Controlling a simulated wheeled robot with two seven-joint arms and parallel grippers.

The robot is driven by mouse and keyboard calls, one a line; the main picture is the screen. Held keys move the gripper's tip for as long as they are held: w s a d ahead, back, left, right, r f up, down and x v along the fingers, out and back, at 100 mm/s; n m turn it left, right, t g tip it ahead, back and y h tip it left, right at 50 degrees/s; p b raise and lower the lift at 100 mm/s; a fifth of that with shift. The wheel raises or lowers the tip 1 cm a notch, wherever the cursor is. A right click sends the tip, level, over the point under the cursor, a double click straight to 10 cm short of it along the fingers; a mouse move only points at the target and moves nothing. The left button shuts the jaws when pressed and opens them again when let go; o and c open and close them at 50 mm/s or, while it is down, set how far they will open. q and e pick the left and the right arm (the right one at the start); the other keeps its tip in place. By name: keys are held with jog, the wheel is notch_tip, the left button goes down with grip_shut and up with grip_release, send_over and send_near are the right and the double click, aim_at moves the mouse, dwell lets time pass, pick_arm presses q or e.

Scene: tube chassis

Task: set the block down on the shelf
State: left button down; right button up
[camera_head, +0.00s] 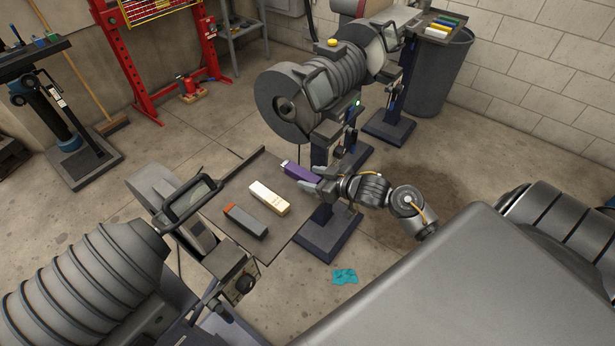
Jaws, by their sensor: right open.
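A purple block (301,173) with a pale end lies at the right edge of the dark grey shelf (228,190). My right gripper (318,182) comes in from the right at the near end of the purple block. Its jaws are open around or right beside that end; whether they touch it is too small to tell. The block appears to rest on the shelf, though its underside is hidden. My left gripper does not show.
A cream block (269,198) and a grey block with an orange end (246,221) lie on the shelf, left of the purple one. A bench machine with a large wheel (284,105) stands just behind. A teal rag (344,276) lies on the floor.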

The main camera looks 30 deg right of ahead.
jog(key=v, duration=1)
